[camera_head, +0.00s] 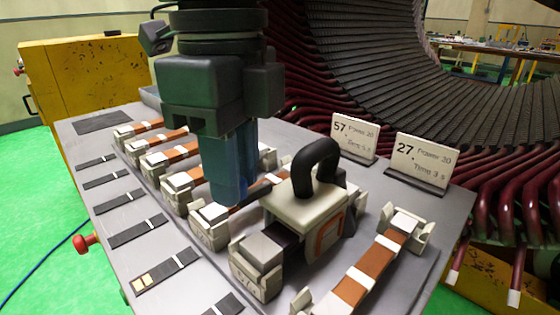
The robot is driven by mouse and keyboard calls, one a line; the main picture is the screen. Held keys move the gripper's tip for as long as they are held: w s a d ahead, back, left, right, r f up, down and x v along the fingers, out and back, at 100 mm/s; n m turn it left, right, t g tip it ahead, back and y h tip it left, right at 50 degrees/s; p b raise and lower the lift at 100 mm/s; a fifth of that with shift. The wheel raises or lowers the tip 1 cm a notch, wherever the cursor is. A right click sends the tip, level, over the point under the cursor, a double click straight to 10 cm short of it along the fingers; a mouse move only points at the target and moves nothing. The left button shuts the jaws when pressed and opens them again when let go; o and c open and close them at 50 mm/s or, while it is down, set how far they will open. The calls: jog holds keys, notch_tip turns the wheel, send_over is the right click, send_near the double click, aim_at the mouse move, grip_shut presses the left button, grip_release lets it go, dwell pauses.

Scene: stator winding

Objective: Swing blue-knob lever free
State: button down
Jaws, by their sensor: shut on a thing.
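My gripper (228,195) points straight down over the grey worktable (130,270), with its long blue fingers close together. Its tips are down among the row of clamped copper bars, next to a pale clamp block (209,225). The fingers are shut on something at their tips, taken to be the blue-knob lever.
A pale device with a black looped handle (315,165) stands just right of my gripper. Number cards 57 (354,138) and 27 (424,162) stand behind it. A copper bar (370,272) lies in front at right. The large stator coil (400,80) rises behind; a yellow cabinet (90,75) stands at left.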

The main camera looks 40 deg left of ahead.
dwell(0.3)
jog(key=c, duration=0.9)
grip_release()
notch_tip(320, 180, up, 8)
jog(key=shift+f+p, duration=0.1)
jog(key=shift+p, duration=0.4)
